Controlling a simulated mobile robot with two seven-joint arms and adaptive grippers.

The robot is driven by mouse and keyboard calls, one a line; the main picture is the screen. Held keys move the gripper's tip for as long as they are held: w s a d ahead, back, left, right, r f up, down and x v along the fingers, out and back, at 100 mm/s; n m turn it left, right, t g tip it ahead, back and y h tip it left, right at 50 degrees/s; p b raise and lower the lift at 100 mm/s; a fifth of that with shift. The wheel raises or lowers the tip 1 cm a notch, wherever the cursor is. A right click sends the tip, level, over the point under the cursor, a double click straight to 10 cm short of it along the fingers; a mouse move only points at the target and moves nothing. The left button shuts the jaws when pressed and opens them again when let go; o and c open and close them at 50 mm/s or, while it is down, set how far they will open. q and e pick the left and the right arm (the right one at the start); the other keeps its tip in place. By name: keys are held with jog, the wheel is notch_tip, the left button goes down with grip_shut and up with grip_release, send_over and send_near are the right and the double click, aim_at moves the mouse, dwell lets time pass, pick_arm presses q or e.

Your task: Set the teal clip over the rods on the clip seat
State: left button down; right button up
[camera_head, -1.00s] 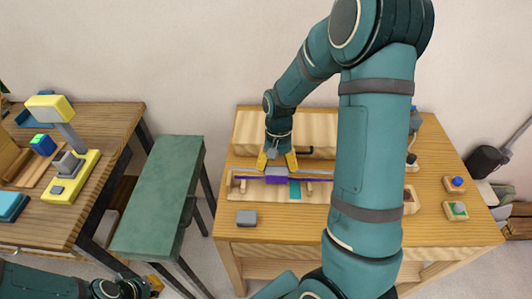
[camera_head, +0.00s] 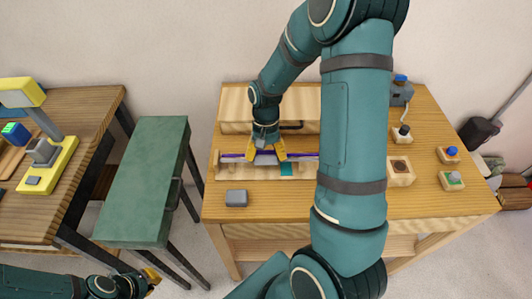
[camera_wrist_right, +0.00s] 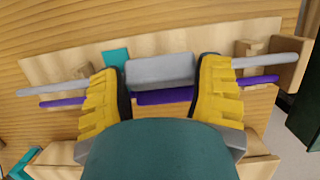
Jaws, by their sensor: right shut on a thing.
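My right gripper (camera_head: 266,157) is shut on a grey block (camera_wrist_right: 160,70), its yellow fingers on either side. In the right wrist view the block is in line with a grey rod (camera_wrist_right: 50,88). A purple rod (camera_wrist_right: 65,101) runs alongside, with a thicker purple part (camera_wrist_right: 165,97) between the fingers. The rods lie along a pale wooden fixture (camera_wrist_right: 75,62). A flat teal patch (camera_wrist_right: 117,58) is on the fixture beside the block; I cannot tell whether it is the seat. Another teal piece (camera_wrist_right: 20,166) shows partly at the lower left; it may be the clip. My left gripper (camera_head: 151,277) is far from the fixture.
A small grey block (camera_head: 236,198) lies in front of the fixture. A pale wooden box (camera_head: 235,105) stands behind it. Button blocks (camera_head: 451,179) and a grey device (camera_head: 401,93) are at the right. A green bench (camera_head: 145,180) stands left of the table. My right arm hides part of the table.

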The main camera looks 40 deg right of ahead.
jog(key=shift+f, duration=0.4)
jog(key=shift+r, duration=0.1)
jog(key=shift+r+p, duration=0.5)
jog(key=shift+r, duration=0.05)
dwell(0.7)
jog(key=shift+f+b, duration=0.3)
jog(key=shift+f, duration=0.3)
jog(key=o, duration=1.3)
jog(key=shift+w+d, duration=0.1)
jog(key=shift+c, duration=0.2)
